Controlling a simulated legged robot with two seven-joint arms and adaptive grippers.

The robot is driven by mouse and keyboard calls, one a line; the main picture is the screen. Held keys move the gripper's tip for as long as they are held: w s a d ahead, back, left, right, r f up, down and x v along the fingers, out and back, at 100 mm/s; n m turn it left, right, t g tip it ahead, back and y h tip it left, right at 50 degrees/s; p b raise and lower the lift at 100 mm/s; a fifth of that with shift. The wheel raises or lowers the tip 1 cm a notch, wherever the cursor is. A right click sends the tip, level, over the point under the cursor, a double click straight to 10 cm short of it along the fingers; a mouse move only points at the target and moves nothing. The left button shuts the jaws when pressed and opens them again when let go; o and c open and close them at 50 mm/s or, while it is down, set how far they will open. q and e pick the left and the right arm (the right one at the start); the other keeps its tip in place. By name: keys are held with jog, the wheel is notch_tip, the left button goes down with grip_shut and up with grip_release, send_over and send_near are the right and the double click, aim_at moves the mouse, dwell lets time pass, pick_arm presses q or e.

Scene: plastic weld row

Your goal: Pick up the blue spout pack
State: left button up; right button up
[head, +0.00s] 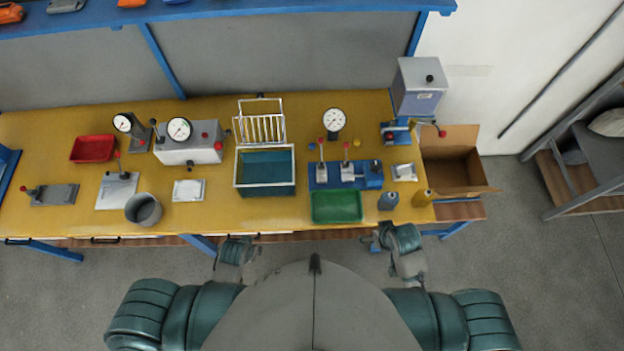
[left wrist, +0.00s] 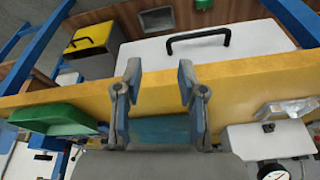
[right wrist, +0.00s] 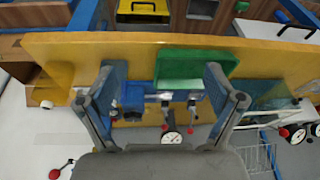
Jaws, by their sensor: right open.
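The blue spout pack (head: 388,201) is a small blue-grey pouch near the front right edge of the yellow bench (head: 80,215), in the head view. It stands between the green tray (head: 337,207) and a yellow pack (head: 422,198). I cannot make it out for sure in the right wrist view. My right gripper (right wrist: 160,78) is open and empty, its fingers wide apart; in the head view it is in front of the bench edge, just nearer than the pack. My left gripper (left wrist: 158,82) is open and empty, before the bench further left.
A blue fixture with levers (head: 347,173) stands behind the green tray. A teal basin with a wire rack (head: 265,170) is mid-bench. A grey press (head: 418,88) and an open cardboard box (head: 455,165) are at the right. A grey cup (head: 143,209) stands left.

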jog(key=w+a, duration=0.1)
jog(key=w, duration=0.3)
pick_arm(q)
jog(key=s+f+g, duration=0.1)
jog(key=s+f, duration=0.2)
jog(key=f, duration=0.7)
jog(key=s+f, duration=0.2)
jog(key=f, duration=0.7)
pick_arm(e)
notch_tip(320, 180, up, 8)
jog(key=m+g+h, duration=0.1)
jog(key=m+g, duration=0.1)
jog(key=g, duration=0.1)
send_over(392, 195)
notch_tip(392, 195, down, 11)
jog(key=shift+r, duration=0.15)
jog(key=shift+f+p, duration=0.7)
jog(key=shift+f, duration=2.05)
pick_arm(q)
jog(key=s+a+f+g, duration=0.1)
jog(key=s+a+f, duration=0.2)
jog(key=s+f, duration=0.8)
jog(key=s, duration=0.4)
jog(key=shift+s+a+f, duration=0.2)
jog(key=shift+f, duration=0.1)
pick_arm(e)
jog(key=c, duration=1.2)
